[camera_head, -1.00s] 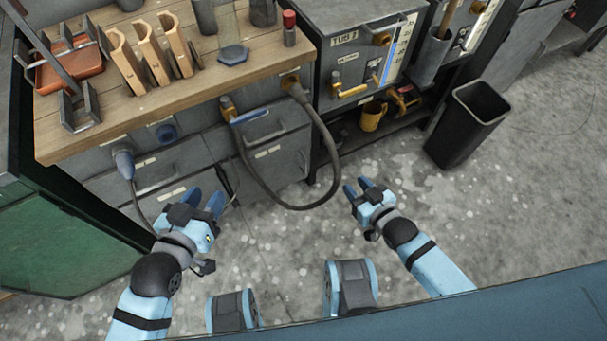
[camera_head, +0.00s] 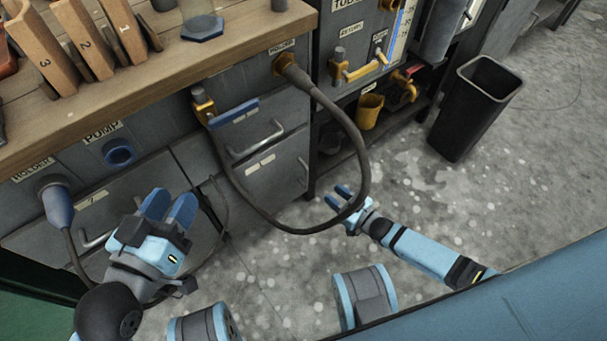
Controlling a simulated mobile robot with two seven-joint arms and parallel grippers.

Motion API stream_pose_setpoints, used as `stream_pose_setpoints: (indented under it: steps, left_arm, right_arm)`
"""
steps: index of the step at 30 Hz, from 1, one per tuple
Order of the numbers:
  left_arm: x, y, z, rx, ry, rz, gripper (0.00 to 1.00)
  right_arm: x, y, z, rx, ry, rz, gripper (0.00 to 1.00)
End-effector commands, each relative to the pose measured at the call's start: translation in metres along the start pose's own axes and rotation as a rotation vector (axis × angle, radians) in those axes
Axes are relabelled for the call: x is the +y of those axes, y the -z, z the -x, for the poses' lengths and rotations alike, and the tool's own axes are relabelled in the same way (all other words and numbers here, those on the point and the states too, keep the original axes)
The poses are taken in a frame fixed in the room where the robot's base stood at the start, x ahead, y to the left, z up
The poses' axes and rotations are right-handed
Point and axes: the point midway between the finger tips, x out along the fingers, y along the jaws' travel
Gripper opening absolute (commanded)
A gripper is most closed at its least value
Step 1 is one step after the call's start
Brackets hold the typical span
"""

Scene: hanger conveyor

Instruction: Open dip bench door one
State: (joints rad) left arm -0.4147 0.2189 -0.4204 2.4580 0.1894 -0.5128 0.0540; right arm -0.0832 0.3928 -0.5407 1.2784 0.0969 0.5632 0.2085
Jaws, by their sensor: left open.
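The dip bench (camera_head: 225,62) has a wooden top and grey front. Its lower left door (camera_head: 135,183) is closed, with a small label that seems to read 1 and a grey bar handle (camera_head: 98,239) at its left. My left gripper (camera_head: 168,204) is open and empty, in front of this door and right of the handle; it hides part of the door. My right gripper (camera_head: 339,195) is open and empty, low over the floor, near the hanging hose.
A dark hose (camera_head: 362,165) loops from a holder socket out in front of the bench. A grey-blue plug (camera_head: 58,205) with a cable sits at the left holder. A blue-handled valve (camera_head: 232,112) sticks out. A black bin (camera_head: 473,110) stands on open floor at right.

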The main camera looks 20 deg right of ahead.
Motion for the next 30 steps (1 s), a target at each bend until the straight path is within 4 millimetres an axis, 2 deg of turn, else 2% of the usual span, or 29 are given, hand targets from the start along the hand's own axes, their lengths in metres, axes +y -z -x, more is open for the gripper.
stream_pose_setpoints:
  steps: [4, 9, 15, 21, 29, 30]
  left_arm:
    - [-0.005, -0.013, -0.002, -0.022, -0.004, -0.021, 0.43]
    - [-0.012, -0.01, -0.006, 0.022, -0.003, -0.101, 0.43]
    - [-0.017, -0.006, -0.009, 0.063, -0.001, -0.171, 0.43]
    - [-0.019, -0.005, -0.01, 0.073, 0.0, -0.202, 0.43]
    - [-0.019, -0.003, -0.01, 0.076, -0.001, -0.208, 0.43]
    - [-0.019, -0.003, -0.01, 0.077, -0.001, -0.208, 0.43]
  right_arm:
    - [0.0, -0.003, -0.034, 0.003, 0.001, 0.0, 0.36]
    - [0.0, -0.003, -0.07, 0.002, 0.0, 0.0, 0.36]
    - [0.0, -0.003, -0.1, -0.001, 0.0, 0.0, 0.36]
    - [0.0, -0.001, -0.112, -0.001, 0.0, -0.001, 0.36]
    - [0.0, 0.0, -0.113, -0.001, 0.0, -0.001, 0.36]
    - [0.0, 0.0, -0.113, -0.001, 0.0, 0.0, 0.29]
